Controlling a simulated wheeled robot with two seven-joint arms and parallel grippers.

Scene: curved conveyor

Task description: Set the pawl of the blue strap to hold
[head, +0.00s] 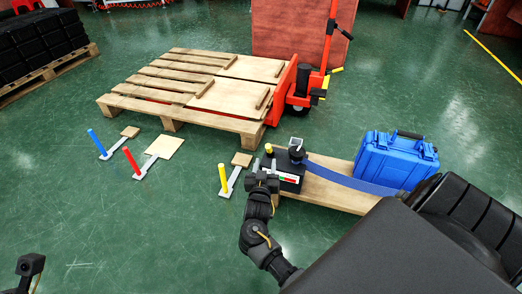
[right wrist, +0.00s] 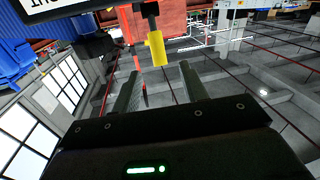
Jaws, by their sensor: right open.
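The blue strap (head: 350,179) runs from a black ratchet unit (head: 291,186) with a dark drum (head: 297,155) towards the blue case (head: 397,160) on a wooden board. A yellow knob (head: 268,148) on a dark stem stands at the unit's left; whether it belongs to the pawl I cannot tell. My right gripper (head: 262,179) is at the unit's left front side. In the right wrist view its fingers (right wrist: 160,90) are open and empty, and the yellow knob (right wrist: 156,50) is just beyond their tips. The pawl's teeth are too small to see. Only part of my left arm shows at bottom left.
A yellow-handled lever (head: 223,178) stands left of my right gripper. Red (head: 131,161) and blue (head: 97,143) levers stand farther left. A wooden pallet (head: 190,118) and a red pallet jack (head: 281,95) are behind. The green floor at front left is clear.

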